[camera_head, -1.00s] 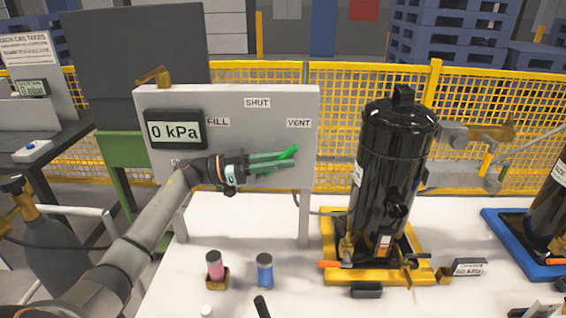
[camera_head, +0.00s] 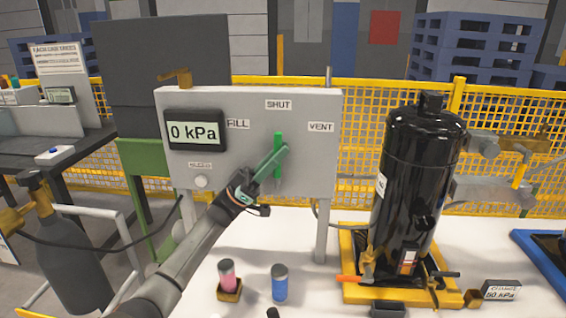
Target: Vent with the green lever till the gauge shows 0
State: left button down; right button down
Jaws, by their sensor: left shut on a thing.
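The green lever (camera_head: 278,143) on the front of the grey panel (camera_head: 310,175) stands upright, its top pointing to the SHUT label (camera_head: 278,105). The VENT label (camera_head: 320,127) is to its right and the FILL label (camera_head: 238,124) to its left. The gauge (camera_head: 194,135) on the panel reads 0 kPa. My left gripper (camera_head: 274,162) reaches up from the lower left, its greenish fingers shut on the lever and hiding part of it. My right gripper is out of view.
A black compressor (camera_head: 408,180) stands on a yellow pallet (camera_head: 352,290) right of the panel. A gas cylinder (camera_head: 70,255) is at left.

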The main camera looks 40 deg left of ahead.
pick_arm(q)
jog(key=shift+s+a+t, duration=0.1)
jog(key=shift+t, duration=0.2)
jog(key=c, duration=0.8)
grip_release()
jog(key=shift+o, duration=0.2)
jog(key=shift+f, duration=0.1)
